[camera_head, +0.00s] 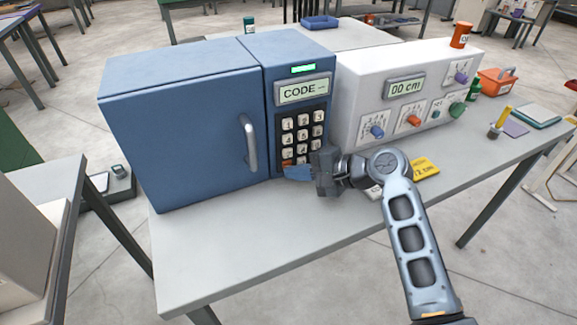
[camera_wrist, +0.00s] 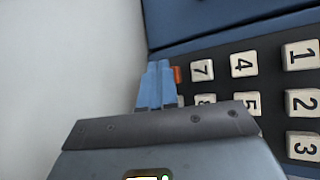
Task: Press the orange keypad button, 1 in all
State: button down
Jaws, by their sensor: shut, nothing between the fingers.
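The orange keypad button (camera_wrist: 177,74) shows in the wrist view just beside the fingertips, at the end of the keypad next to the 7 key. In the head view a sliver of orange (camera_head: 287,162) shows at the keypad's bottom left, mostly hidden by my gripper. The black keypad (camera_head: 303,135) with white number keys is on the blue cabinet's front, under a display reading "CODE". My gripper (camera_head: 288,171) is shut and empty, its blue fingertips at the keypad's lower left; in the wrist view the fingers (camera_wrist: 157,84) lie together. I cannot tell whether they touch the button.
The blue cabinet (camera_head: 180,125) has a grey handle (camera_head: 250,143) left of the keypad. The front left tabletop (camera_head: 225,235) is clear.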

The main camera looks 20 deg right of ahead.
jog(key=shift+s+p, duration=0.5)
jog(key=shift+s, duration=0.3)
jog(key=shift+s+r+p, duration=0.1)
jog(key=shift+s+p, duration=0.8)
jog(key=shift+s, duration=0.45)
jog(key=shift+s+p, duration=0.45)
jog(key=shift+s, duration=0.7)
